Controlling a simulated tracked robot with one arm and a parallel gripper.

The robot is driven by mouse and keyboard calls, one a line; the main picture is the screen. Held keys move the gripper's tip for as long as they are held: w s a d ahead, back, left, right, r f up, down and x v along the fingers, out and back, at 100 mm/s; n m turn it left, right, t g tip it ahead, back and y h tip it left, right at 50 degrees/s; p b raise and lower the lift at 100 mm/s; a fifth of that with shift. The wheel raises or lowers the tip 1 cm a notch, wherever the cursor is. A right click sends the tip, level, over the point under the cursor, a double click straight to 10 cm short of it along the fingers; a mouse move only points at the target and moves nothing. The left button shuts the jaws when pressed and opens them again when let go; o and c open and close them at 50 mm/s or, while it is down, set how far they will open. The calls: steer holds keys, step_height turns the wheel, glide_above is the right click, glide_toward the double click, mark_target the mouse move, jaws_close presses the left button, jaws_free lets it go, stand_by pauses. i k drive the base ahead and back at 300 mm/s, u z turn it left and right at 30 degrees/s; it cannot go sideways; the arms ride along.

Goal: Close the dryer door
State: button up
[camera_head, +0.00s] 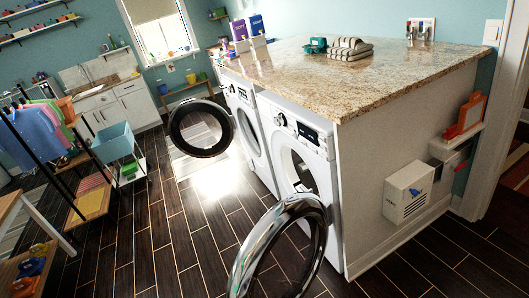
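Two white front-load machines stand side by side under a granite counter. The nearer machine (300,160) has its round chrome-rimmed door (312,207) swung wide open into the room, with its dark drum opening partly showing. The farther machine (245,125) also has its round dark-rimmed door (231,128) swung open. I cannot tell from the picture which machine is the dryer. My gripper is not in view.
The granite countertop (300,75) holds folded striped towels (350,49) and a teal item (315,45). A clothes rack (45,130) and a blue basket (112,142) stand at the left. Dark floor (170,235) is clear between rack and machines. A white box (408,190) is on the counter's end wall.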

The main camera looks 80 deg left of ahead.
mark_target(246, 267)
steer(key=u, duration=1.8)
steer(key=i, duration=0.6)
steer(key=k, duration=1.05)
steer(key=z, duration=0.4)
steer(key=i, duration=0.5)
steer(key=u, duration=0.25)
